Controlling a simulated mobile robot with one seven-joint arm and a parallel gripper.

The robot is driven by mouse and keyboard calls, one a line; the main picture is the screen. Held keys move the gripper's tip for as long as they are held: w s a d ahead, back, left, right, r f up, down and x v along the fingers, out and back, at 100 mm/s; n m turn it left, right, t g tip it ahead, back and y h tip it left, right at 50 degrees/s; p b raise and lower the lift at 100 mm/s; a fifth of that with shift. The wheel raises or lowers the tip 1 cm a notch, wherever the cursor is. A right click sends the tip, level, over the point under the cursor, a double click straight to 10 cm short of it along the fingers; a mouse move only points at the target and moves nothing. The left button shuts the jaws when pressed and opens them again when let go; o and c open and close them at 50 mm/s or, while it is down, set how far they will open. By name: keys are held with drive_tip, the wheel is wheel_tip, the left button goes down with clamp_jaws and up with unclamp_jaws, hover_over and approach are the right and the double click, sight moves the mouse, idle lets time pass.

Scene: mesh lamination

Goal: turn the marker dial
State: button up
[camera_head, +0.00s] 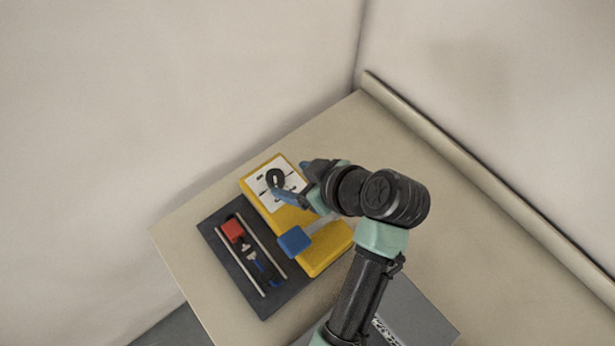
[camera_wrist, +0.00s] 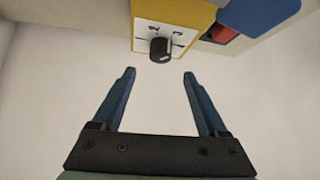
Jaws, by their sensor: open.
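The marker dial is a black knob (camera_head: 275,178) on a white plate with black marks, at the far end of a yellow box (camera_head: 258,188). In the wrist view the dial (camera_wrist: 160,50) sticks out from the white face, with a numeral 2 and other marks around it. My gripper (camera_head: 292,180) is beside the dial. In the wrist view my gripper's two blue fingers (camera_wrist: 159,73) are apart and empty. The dial lies just beyond their tips, roughly centred between them, and no contact shows. Part of the yellow box is hidden by my arm in the head view.
A blue block (camera_head: 294,241) sits on a lever across the yellow box. A dark tray (camera_head: 215,236) to its left holds two rails and a red block (camera_head: 232,230). A grey box (camera_head: 415,310) is at the front right. The table's right side (camera_head: 440,210) is clear, edged by a wall.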

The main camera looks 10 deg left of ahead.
drive_tip(key=shift+v, duration=2.2)
